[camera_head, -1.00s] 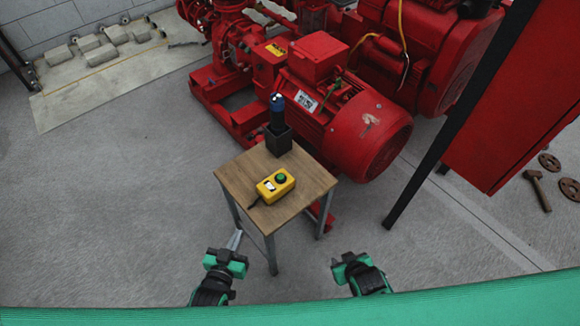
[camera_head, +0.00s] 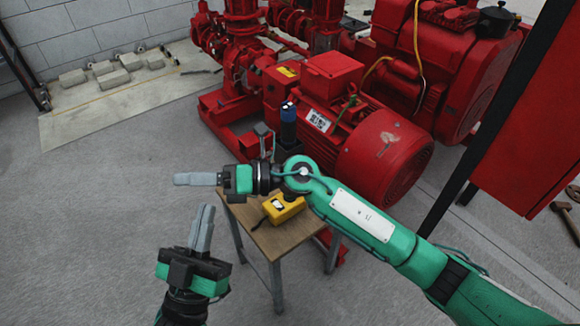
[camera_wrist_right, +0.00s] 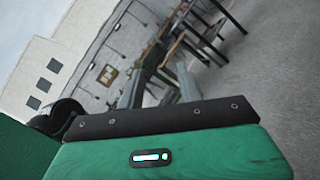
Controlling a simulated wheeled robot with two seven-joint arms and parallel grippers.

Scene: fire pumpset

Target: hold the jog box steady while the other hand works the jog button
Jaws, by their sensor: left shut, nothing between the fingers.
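The yellow jog box (camera_head: 286,209) lies on the small wooden table (camera_head: 262,238). My right arm crosses above it and hides part of it, including its green button. My right gripper (camera_head: 176,179) points left, in the air to the left of the table and away from the box. Its two grey fingers stand apart in the right wrist view (camera_wrist_right: 160,88), with nothing seen between them. My left gripper (camera_head: 208,207) is lower in the head view, left of the table, fingers up and together, empty. Neither gripper touches the box.
A blue-topped dark cylinder (camera_head: 288,118) stands at the table's back, its holder partly hidden. Red pump and motor units (camera_head: 385,150) stand close behind. A red cabinet (camera_head: 530,130) on a dark post is at right. Open floor lies left.

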